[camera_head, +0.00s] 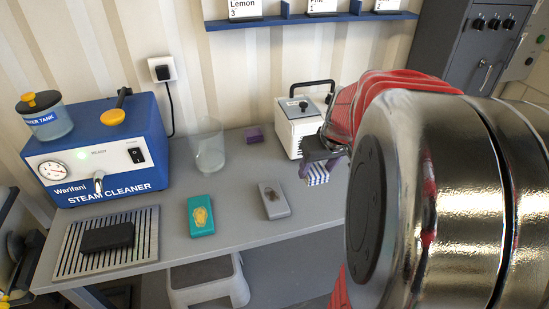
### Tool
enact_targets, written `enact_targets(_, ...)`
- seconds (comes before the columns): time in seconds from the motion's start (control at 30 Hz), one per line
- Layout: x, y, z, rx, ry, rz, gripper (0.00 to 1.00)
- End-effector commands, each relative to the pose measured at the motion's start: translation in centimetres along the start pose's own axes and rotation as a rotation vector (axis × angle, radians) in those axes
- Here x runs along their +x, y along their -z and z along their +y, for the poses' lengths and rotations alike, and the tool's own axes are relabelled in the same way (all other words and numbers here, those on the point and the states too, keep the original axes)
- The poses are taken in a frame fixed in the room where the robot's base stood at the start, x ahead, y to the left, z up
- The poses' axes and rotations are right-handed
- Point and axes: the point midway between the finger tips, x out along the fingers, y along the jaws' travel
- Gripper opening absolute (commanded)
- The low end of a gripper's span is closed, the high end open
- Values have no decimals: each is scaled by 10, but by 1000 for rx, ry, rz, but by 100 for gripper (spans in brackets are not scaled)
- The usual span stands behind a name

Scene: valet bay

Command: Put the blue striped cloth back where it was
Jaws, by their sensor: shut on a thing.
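The blue striped cloth (317,176) shows as a small blue-and-white striped block near the right part of the grey bench. My gripper (312,167) is shut on it from above, with dark fingers at its top. Whether the cloth touches the bench or hangs just over it, I cannot tell. My large silver and red arm covers the right side of the view and hides part of the gripper and the bench behind it.
A blue steam cleaner (90,148) and a slatted tray (143,245) with a black block (107,237) stand left.

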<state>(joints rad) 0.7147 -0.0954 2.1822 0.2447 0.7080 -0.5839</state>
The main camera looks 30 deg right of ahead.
Motion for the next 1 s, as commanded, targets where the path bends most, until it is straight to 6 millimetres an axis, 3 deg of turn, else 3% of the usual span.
enact_targets(0.2,32,-14,-1,1,2,-3,32)
enact_targets(0.63,39,-16,-1,-2,2,-1,32)
enact_targets(1.0,72,-30,-2,-1,2,-1,32)
